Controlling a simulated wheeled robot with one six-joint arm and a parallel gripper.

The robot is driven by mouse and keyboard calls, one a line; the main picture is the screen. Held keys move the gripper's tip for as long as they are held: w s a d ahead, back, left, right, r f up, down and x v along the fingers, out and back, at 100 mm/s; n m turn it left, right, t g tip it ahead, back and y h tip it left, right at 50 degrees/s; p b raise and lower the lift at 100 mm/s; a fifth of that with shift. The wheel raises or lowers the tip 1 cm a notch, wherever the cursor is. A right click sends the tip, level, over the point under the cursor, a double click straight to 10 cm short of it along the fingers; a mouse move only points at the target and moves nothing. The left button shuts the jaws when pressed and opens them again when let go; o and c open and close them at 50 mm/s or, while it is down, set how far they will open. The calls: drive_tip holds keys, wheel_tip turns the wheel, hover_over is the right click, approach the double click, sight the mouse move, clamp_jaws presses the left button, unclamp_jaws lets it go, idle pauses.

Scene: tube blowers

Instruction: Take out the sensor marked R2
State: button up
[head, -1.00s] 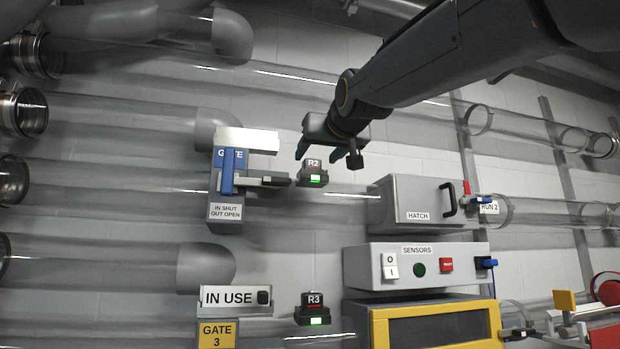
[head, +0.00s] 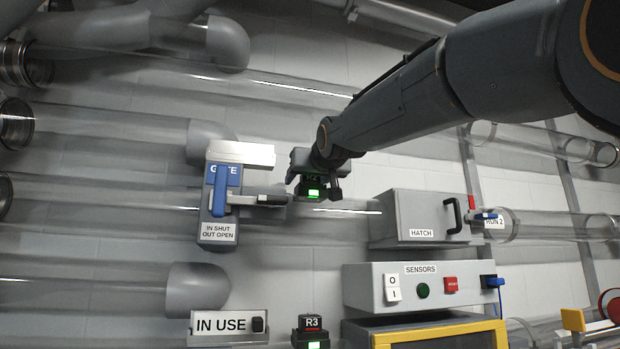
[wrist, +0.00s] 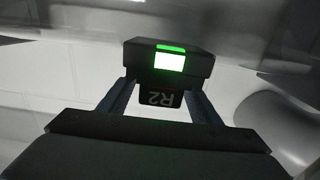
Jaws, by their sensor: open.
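The R2 sensor (head: 312,193) is a small dark block with a lit green window, seated on the upper clear tube in the head view. In the wrist view the R2 sensor (wrist: 168,62) shows its green light, with its R2 label upside down. My gripper (head: 313,187) is at the sensor, its fingers on either side of the labelled part. In the wrist view my gripper (wrist: 160,98) is open around that part. I cannot tell whether the fingers touch it. The label is partly hidden by my gripper in the head view.
The blue gate handle (head: 219,190) and its dark bar lie close to the left. The hatch box (head: 425,217) is to the right, above the sensors panel (head: 425,285). The R3 sensor (head: 312,325) and the IN USE sign (head: 228,324) are below.

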drive_tip(key=shift+w, duration=0.2)
drive_tip(key=c, duration=1.1)
drive_tip(key=shift+c, duration=0.2)
drive_tip(key=shift+r, duration=1.55)
drive_tip(key=shift+s+r+b, duration=0.2)
drive_tip(key=shift+r+b, duration=0.1)
drive_tip(key=b+v, duration=0.8)
drive_tip(key=v, duration=0.9)
drive_tip(key=shift+s+b, duration=0.3)
drive_tip(key=shift+b, duration=0.05)
